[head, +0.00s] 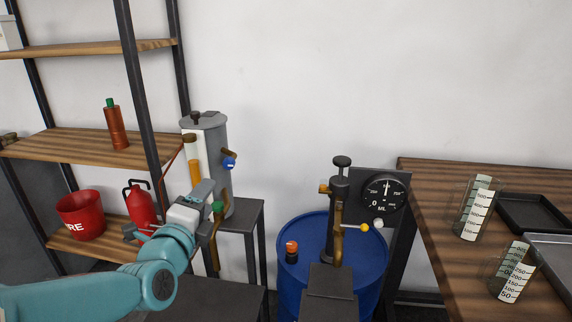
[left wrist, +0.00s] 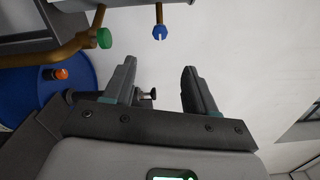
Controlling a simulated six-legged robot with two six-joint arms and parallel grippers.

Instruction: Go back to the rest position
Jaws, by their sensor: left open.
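My left arm comes in from the left in the head view. Its gripper (head: 185,208) is in front of the grey cylindrical tank (head: 216,150), close to the green-handled tap (head: 218,207). In the left wrist view the two fingers of my left gripper (left wrist: 158,70) stand apart with nothing between them. The green knob (left wrist: 104,38) and a blue knob (left wrist: 160,31) on brass fittings are beyond the fingers, apart from them. Whether the gripper touches anything in the head view is hard to tell. My right gripper is in neither view.
A blue drum (head: 368,250) carries a dark pump with a gauge (head: 385,193) beside it. Shelves at left hold a red bucket (head: 80,215), a fire extinguisher (head: 140,207) and a copper bottle (head: 116,124). A wooden table (head: 436,222) at right holds measuring beakers (head: 475,210) and a black tray (head: 534,228).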

